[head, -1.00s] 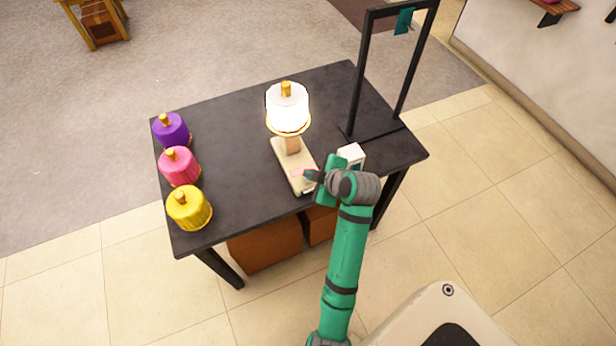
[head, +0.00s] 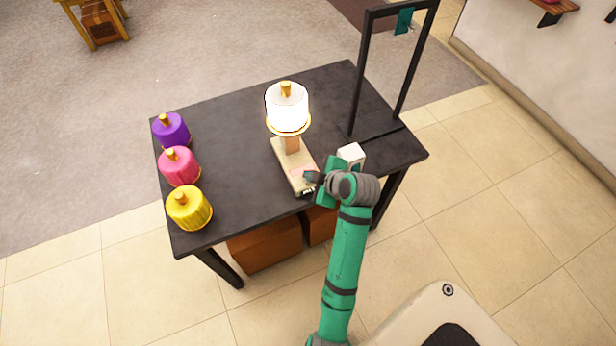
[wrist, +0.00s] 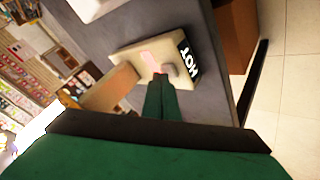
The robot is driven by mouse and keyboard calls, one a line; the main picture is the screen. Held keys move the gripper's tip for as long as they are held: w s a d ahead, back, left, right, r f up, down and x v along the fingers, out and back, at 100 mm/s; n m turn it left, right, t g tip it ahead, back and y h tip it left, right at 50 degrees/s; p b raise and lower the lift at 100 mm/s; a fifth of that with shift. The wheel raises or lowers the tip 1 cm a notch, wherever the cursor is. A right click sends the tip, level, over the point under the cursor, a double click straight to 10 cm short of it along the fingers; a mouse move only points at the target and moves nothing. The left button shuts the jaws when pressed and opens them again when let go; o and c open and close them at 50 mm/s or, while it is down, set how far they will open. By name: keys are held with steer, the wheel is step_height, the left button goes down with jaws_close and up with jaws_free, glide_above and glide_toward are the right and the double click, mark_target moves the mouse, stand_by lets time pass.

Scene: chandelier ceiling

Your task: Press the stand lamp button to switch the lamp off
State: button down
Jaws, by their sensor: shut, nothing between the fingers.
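The stand lamp (head: 288,110) stands on the black table, its shade glowing bright white. Its pale flat base (head: 285,160) reaches toward the table's front edge. In the wrist view the base (wrist: 130,60) shows a pink patch, a small grey piece that looks like the button (wrist: 169,68), and a dark "HOT" label at its end. My gripper (head: 310,176) is shut and empty over the front part of the base. In the wrist view its fingertips (wrist: 162,77) are right by the grey piece, partly hiding it. I cannot tell whether they touch it.
Purple (head: 171,130), pink (head: 180,167) and yellow (head: 189,208) shades stand along the left of the black table (head: 235,150). A white block (head: 351,154) is just behind my gripper. A tall black frame (head: 360,75) rises at the right rear.

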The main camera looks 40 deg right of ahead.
steer(key=shift+f, duration=0.2)
stand_by(0.3)
steer(key=shift+r, duration=0.45)
step_height(320, 180, up, 6)
stand_by(0.7)
stand_by(0.5)
